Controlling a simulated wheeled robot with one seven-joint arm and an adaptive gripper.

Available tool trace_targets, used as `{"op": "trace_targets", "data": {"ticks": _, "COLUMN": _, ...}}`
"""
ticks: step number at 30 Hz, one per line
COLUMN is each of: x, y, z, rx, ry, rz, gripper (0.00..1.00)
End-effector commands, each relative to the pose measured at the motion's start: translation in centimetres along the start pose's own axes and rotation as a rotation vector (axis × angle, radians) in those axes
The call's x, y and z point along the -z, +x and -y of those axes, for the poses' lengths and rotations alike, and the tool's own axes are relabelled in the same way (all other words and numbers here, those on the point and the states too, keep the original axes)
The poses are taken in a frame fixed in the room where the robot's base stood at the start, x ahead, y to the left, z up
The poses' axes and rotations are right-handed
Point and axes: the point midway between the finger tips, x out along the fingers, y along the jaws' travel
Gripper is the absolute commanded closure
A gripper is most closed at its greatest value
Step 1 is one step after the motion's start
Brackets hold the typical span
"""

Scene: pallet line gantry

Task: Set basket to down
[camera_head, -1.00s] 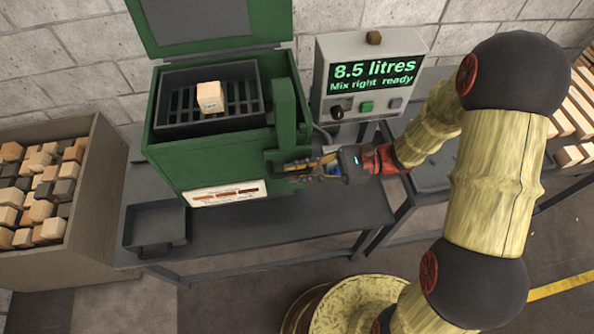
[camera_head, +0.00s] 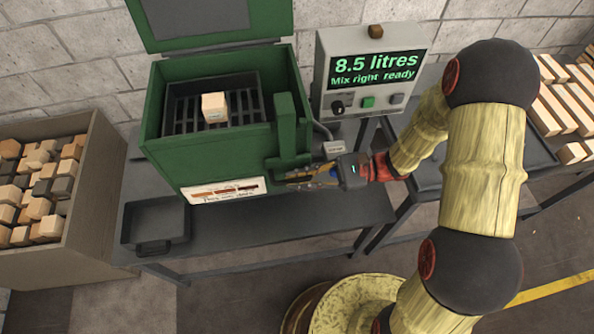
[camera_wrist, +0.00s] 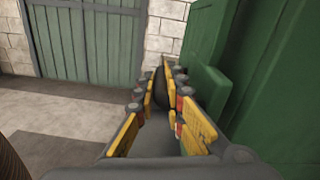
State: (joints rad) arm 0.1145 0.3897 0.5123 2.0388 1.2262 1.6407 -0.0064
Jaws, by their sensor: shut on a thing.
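The dark slatted basket (camera_head: 182,128) sits inside the open green tank (camera_head: 165,165), its rim below the tank's top edge. A pale wooden block (camera_head: 214,107) rests in it. A green upright slide with a bracket (camera_head: 288,130) stands at the tank's right front corner. My gripper (camera_head: 302,178) is beside the bracket's lower end, at the tank's right front. In the wrist view, its yellow-padded fingers are closed around a dark rounded handle (camera_wrist: 161,88), close to the green bracket (camera_wrist: 207,95). The handle's far end is hidden.
A control box (camera_head: 365,75) reading "8.5 litres, Mix right ready" stands right of the tank. A shallow dark tray (camera_head: 128,228) lies on the bench (camera_head: 280,228) at front left. A bin of blocks (camera_head: 85,190) stands left. More wood lies at far right.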

Motion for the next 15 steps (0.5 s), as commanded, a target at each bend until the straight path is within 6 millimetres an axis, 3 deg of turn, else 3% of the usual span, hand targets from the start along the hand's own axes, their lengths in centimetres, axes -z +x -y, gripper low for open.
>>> {"op": "trace_targets", "data": {"ticks": 1, "x": 2.1, "y": 0.0, "z": -0.4, "rx": 0.001, "ry": 0.005, "rz": -0.001, "gripper": 1.0}}
{"op": "trace_targets", "data": {"ticks": 6, "x": 6.0, "y": -0.1, "z": -1.1, "rx": 0.002, "ry": 0.001, "rz": -0.002, "gripper": 1.0}}
{"op": "trace_targets", "data": {"ticks": 10, "x": 7.4, "y": -0.1, "z": -1.4, "rx": 0.002, "ry": -0.001, "rz": -0.002, "gripper": 1.0}}
{"op": "trace_targets", "data": {"ticks": 15, "x": 7.7, "y": -0.1, "z": -1.4, "rx": 0.002, "ry": -0.001, "rz": -0.005, "gripper": 1.0}}
